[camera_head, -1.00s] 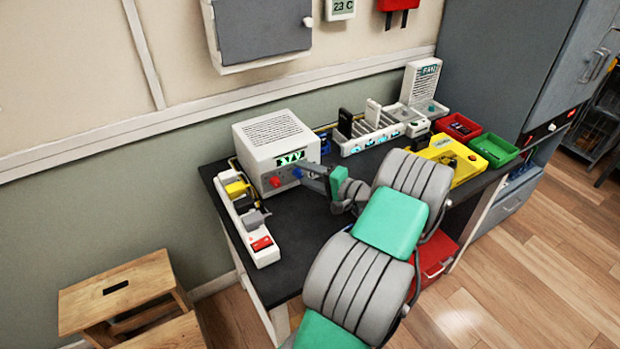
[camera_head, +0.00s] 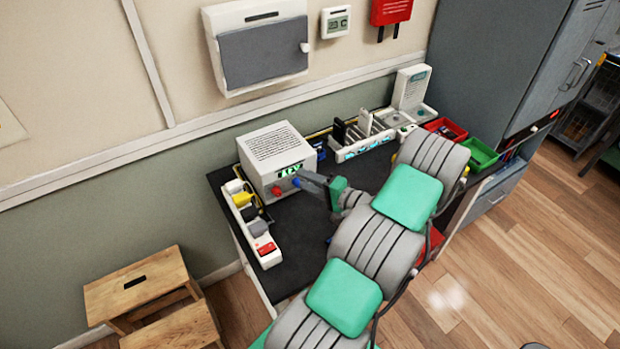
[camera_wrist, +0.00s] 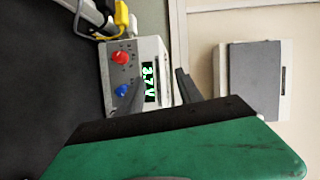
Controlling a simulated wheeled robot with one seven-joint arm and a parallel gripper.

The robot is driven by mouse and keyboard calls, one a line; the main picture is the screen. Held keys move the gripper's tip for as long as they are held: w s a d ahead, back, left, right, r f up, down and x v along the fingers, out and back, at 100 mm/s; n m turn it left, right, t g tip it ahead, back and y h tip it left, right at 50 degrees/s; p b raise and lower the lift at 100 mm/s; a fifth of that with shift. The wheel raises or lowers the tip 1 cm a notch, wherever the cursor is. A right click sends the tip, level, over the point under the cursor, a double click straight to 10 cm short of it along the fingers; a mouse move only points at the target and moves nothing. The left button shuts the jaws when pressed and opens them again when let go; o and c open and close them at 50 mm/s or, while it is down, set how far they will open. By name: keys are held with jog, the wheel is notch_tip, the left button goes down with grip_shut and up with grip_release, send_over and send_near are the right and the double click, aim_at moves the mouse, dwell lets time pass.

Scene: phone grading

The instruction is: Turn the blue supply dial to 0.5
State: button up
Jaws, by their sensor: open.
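The power supply (camera_head: 277,150) is a white box at the back left of the dark bench, with a green lit display (camera_head: 289,171). In the wrist view the display (camera_wrist: 149,84) is turned sideways and seems to read 3.7 V. The blue dial (camera_wrist: 122,90) is on its front panel, beside the red dial (camera_wrist: 121,57). In the head view the blue dial (camera_head: 296,182) is partly covered by my gripper (camera_head: 309,180). My gripper is open and points at the panel, with one finger close to the blue dial. I cannot tell whether they touch.
A power strip (camera_head: 250,222) with plugs stands left of the supply. A white phone rack (camera_head: 362,140) stands to its right. Red (camera_head: 447,128) and green (camera_head: 479,154) bins are at the right. My arm crosses the bench front. Some dark bench top is clear.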

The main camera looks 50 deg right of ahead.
jog(key=s+a+r, duration=0.3)
jog(key=s+a, duration=0.2)
jog(key=s, duration=0.1)
jog(key=shift+a+r, duration=0.25)
jog(key=shift+r, duration=0.05)
jog(key=shift+s, duration=0.1)
